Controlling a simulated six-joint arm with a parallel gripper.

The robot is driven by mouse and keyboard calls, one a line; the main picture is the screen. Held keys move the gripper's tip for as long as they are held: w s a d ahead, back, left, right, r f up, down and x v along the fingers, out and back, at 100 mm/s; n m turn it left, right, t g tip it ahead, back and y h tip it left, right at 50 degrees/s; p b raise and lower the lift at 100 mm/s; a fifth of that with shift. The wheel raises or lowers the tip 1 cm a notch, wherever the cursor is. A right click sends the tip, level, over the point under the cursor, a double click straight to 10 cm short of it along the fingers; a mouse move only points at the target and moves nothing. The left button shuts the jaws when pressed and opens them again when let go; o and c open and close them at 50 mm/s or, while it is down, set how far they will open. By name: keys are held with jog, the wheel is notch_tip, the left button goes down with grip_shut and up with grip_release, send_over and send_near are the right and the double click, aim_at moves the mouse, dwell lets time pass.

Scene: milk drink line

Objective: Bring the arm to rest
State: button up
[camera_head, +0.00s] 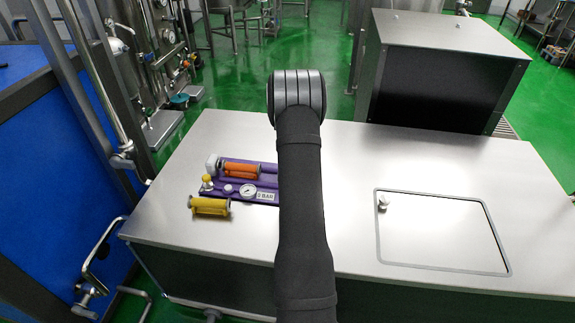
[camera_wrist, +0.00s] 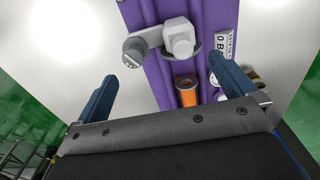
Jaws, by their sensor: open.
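My black arm reaches up the middle of the head view, over the steel table (camera_head: 230,268); it hides my gripper there. In the wrist view my gripper (camera_wrist: 165,85) shows with its two blue fingers wide apart and nothing between them touching either one. Beyond and below the fingers lies the purple panel (camera_wrist: 165,72) with a grey fitting (camera_wrist: 180,38) and an orange cylinder (camera_wrist: 187,92). In the head view the purple panel (camera_head: 266,196) lies left of my arm and is partly hidden by it.
On the table are the orange cylinder (camera_head: 241,170), a round gauge (camera_head: 248,191) and a yellow cylinder (camera_head: 210,206) at the panel's front left. A hatch (camera_head: 440,232) with a knob lies at the right. A large steel box (camera_head: 440,75) stands behind. The table's front left is clear.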

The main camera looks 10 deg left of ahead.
notch_tip(320, 180, up, 10)
jog(key=shift+f, duration=0.25)
